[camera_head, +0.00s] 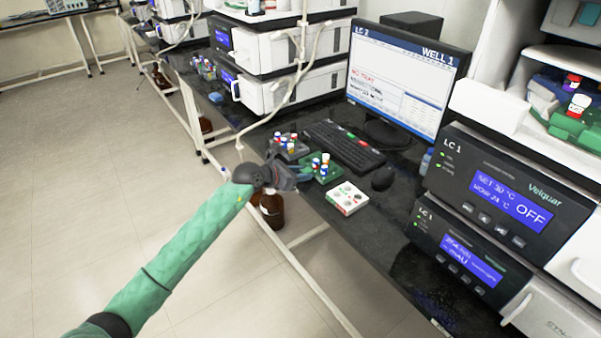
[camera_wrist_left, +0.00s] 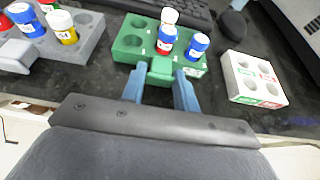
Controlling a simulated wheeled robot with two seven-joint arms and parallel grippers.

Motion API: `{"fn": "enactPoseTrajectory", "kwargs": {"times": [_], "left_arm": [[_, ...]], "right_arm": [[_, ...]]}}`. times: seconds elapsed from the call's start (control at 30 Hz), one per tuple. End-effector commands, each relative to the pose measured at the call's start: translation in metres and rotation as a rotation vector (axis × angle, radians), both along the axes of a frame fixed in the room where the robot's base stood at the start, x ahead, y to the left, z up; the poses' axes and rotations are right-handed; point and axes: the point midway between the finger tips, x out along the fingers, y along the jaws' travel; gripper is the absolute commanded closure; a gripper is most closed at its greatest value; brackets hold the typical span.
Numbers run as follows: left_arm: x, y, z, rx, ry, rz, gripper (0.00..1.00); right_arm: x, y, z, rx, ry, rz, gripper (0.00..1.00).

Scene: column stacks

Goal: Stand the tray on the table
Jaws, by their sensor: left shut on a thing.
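The green tray (camera_head: 333,176) is at the edge of the black table (camera_head: 395,240); in the left wrist view the tray (camera_wrist_left: 128,48) has several round wells and holds a few capped vials (camera_wrist_left: 166,40), white-, blue- and red-capped. My left gripper (camera_head: 302,174) reaches in from the left. Its two blue fingers (camera_wrist_left: 160,88) are shut on the tab at the tray's near side. The tray looks level; I cannot tell whether its underside touches the table. My right gripper is not in view.
A grey tray with vials (camera_head: 293,151) is left of the green one, and a white tray (camera_head: 347,205) is to its right. A keyboard (camera_head: 343,147), mouse (camera_head: 382,179) and monitor (camera_head: 407,80) stand behind. Instruments (camera_head: 490,200) fill the right. Brown bottles (camera_head: 272,209) stand below.

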Motion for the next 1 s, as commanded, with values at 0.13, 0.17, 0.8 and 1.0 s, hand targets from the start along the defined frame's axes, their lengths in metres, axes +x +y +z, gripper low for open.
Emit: {"fn": "enactPoseTrajectory", "kwargs": {"times": [0.13, 0.17, 0.8, 1.0], "left_arm": [[0.0, 0.0, 0.001, 0.0, -0.001, 0.0, 0.93], [0.0, 0.0, 0.0, 0.0, -0.001, 0.0, 0.93], [0.0, 0.0, 0.001, 0.0, -0.001, 0.0, 0.48], [-0.014, 0.02, 0.008, 0.002, -0.003, 0.001, 0.48]], "right_arm": [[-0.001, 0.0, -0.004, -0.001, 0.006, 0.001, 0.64], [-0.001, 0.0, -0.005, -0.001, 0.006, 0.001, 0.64], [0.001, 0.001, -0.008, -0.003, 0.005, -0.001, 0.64], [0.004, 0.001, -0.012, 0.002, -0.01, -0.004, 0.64]]}}
